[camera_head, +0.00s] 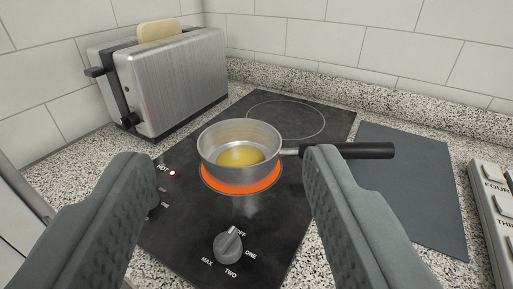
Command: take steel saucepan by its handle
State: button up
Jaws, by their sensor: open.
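A steel saucepan (210,150) with yellow contents stands upright on a glowing orange burner (243,186) of a black hob. Its black handle (368,151) points to the right, over the hob's edge and a dark grey mat. My gripper (229,160) is open and empty. Its two grey fingers reach in from the lower left and lower right. The right fingertip overlaps the start of the handle in the picture and hides part of it. I cannot tell whether it touches. The pan bowl shows in the gap between the fingers.
A steel toaster (175,85) with bread (160,30) stands at the back left against the tiled wall. The black hob (190,235) has a control knob (228,246) at the front and a lit red lamp. A dark grey mat (405,195) lies right of it, beside a panel with lettering.

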aim_at(220, 136)
jog(key=k+l, duration=0.2)
jog(key=l, duration=0.15)
jog(key=k+l, duration=0.15)
jog(key=l, duration=0.15)
jog(key=k+l+u, duration=0.1)
jog(key=l, duration=0.25)
jog(key=k, duration=0.1)
